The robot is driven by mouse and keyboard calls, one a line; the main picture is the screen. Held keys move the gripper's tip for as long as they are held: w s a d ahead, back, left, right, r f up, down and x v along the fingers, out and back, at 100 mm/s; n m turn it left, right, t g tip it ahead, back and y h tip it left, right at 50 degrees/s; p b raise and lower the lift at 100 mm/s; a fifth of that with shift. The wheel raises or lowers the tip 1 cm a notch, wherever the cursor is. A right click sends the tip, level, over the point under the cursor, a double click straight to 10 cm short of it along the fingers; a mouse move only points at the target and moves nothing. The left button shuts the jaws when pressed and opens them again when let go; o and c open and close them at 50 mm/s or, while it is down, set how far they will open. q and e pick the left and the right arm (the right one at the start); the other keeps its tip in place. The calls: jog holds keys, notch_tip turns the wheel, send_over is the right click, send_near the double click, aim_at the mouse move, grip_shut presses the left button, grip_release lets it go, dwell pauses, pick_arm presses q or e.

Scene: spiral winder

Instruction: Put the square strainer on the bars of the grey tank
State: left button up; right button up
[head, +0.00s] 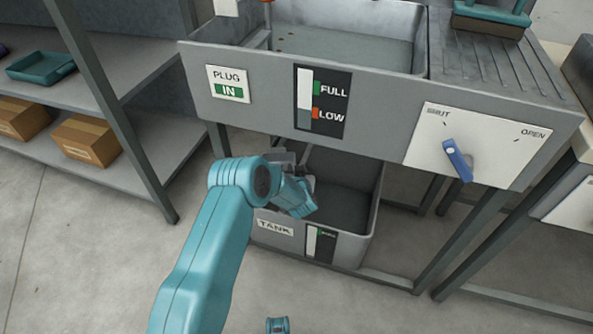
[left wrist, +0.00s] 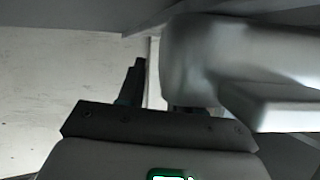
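The grey tank (head: 345,250) stands low under the sink bench, with a TANK label and a level gauge on its front. My left arm reaches over its near left rim. In the head view my left gripper (head: 300,180) is at the tank's left part, and its fingers are mostly hidden by the wrist. In the left wrist view the dark fingers (left wrist: 155,95) stand apart with pale floor showing between them. A smooth grey shape covers part of the right finger. I cannot make out the square strainer or the tank's bars.
Above the tank is a sink (head: 340,50) with a level panel (head: 322,100) and a blue valve handle (head: 457,160). Bench legs frame the tank. A shelf at left holds a teal tray (head: 42,67) and cardboard boxes (head: 92,138). The floor at lower left is clear.

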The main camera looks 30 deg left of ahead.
pick_arm(q)
jog(key=shift+r, duration=0.1)
jog(key=shift+r+p, duration=0.25)
jog(key=shift+p, duration=0.1)
jog(key=p+v, duration=0.4)
jog(key=v, duration=0.7)
jog(key=s+d+f+m+g+h, duration=0.1)
jog(key=s+d+f+g+h, duration=0.1)
jog(key=s+d+f+h, duration=0.3)
jog(key=s+d+f+m+g+h, duration=0.1)
jog(key=s+d+g+h, duration=0.15)
jog(key=s+d, duration=0.4)
jog(key=s+d+m+g+h, duration=0.1)
jog(key=s+d+g+h, duration=0.1)
jog(key=s, duration=0.7)
jog(key=s+d+g+h, duration=0.2)
jog(key=s+d+g, duration=0.2)
jog(key=s+d, duration=0.2)
jog(key=s, duration=0.2)
jog(key=shift+s+r+m, duration=0.2)
jog(key=shift+s+m, duration=0.2)
jog(key=shift+r+h, duration=0.1)
jog(key=shift+h, duration=0.15)
